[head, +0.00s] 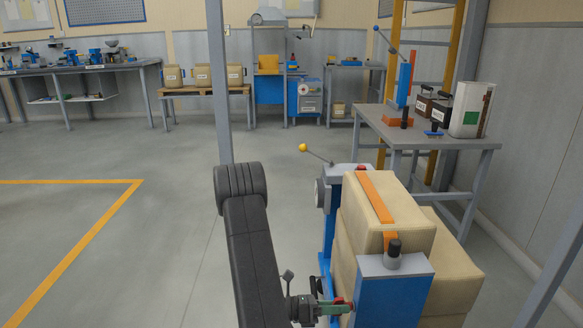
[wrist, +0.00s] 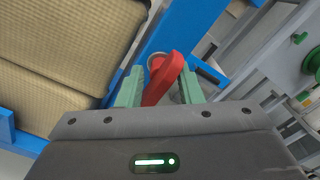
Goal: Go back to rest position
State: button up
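My gripper (head: 335,308) is low at the front of a blue frame (head: 395,292) that holds tan sacks (head: 405,232). In the wrist view my gripper's two green fingers (wrist: 161,85) stand apart, one on each side of a red lever (wrist: 168,68). A gap shows between the lever and the right finger, so the gripper looks open around it. The red lever shows only as a small spot at the fingertips in the head view (head: 339,300). My arm is bent, reaching down toward the frame.
An orange strap (head: 374,197) crosses the sacks, and a lever with a yellow knob (head: 303,148) sticks out beyond them. A grey post (head: 219,90) stands behind my arm. A grey table (head: 440,133) is at right. Open floor (head: 90,215) lies to the left.

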jog(key=shift+n, duration=1.2)
